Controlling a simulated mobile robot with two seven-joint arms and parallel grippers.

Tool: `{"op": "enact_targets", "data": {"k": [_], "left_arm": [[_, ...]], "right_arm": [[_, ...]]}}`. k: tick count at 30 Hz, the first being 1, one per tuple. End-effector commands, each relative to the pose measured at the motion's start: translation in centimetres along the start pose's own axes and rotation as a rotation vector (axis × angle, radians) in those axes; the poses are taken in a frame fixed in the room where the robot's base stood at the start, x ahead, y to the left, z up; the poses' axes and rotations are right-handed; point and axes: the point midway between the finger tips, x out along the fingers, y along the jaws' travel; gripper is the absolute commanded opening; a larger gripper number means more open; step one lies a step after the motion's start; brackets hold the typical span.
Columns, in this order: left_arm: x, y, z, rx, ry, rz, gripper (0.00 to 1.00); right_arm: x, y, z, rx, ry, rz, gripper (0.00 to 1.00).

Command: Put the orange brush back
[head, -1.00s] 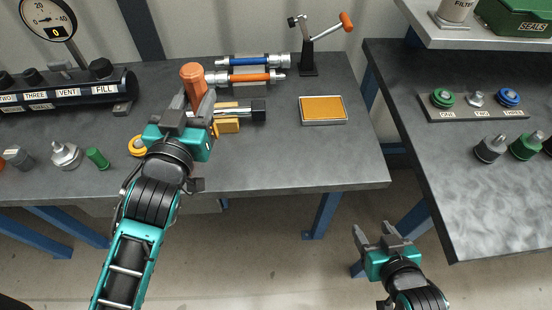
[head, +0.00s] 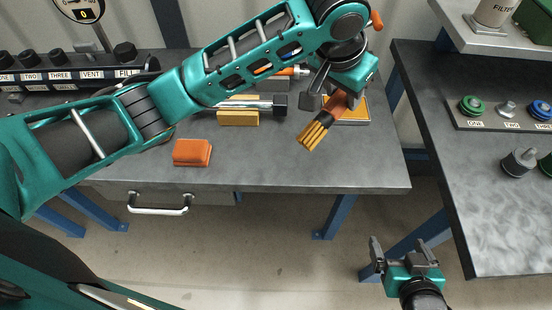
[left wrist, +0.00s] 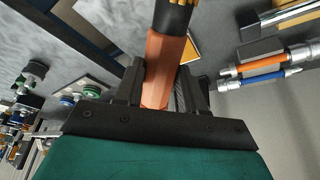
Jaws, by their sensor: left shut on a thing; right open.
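My left gripper (head: 334,92) is shut on the handle of the orange brush (head: 314,134), over the right part of the middle bench. The brush is tilted, its black band and yellow bristles pointing down and left. In the left wrist view the brush's orange handle (left wrist: 160,62) stands between the fingers. A flat tray with an orange-yellow pad (head: 356,110) lies behind the brush, partly hidden by it and the gripper; whether they touch I cannot tell. My right gripper (head: 403,250) is open and empty, low in front of the gap between the benches.
An orange block (head: 192,153) lies near the bench's front edge. A dark-ended cylinder (head: 262,104) rests on a yellow block (head: 238,118). My left arm hides much of the bench's back. The right bench (head: 420,130) holds several couplers. The middle front of the bench is clear.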

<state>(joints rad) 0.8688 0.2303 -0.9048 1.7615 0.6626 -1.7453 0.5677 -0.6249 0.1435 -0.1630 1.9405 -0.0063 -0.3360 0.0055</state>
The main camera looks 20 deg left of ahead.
Motion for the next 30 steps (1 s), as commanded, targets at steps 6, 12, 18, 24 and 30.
{"op": "enact_targets", "data": {"k": [6, 12, 18, 24, 30], "left_arm": [[-3.1, -4.2, 2.8, 0.024, -0.264, -0.001, 0.00], [-5.9, -6.7, 4.3, 0.030, -0.367, 0.006, 0.00], [-4.1, -7.1, 5.6, 0.030, -0.390, 0.010, 0.00], [1.0, -7.1, 7.7, 0.030, -0.389, 0.010, 0.00], [5.2, -7.0, 9.3, 0.031, -0.386, 0.010, 0.00]], "right_arm": [[0.2, 0.0, 0.2, 0.000, 0.001, 0.000, 0.94], [0.2, 0.0, 0.3, 0.000, 0.001, 0.000, 0.94], [0.5, 0.0, 0.6, 0.000, 0.001, 0.001, 0.94], [0.9, 0.0, 1.2, 0.000, 0.001, 0.001, 0.94], [1.2, 0.0, 1.7, 0.001, 0.001, 0.001, 0.94]]}}
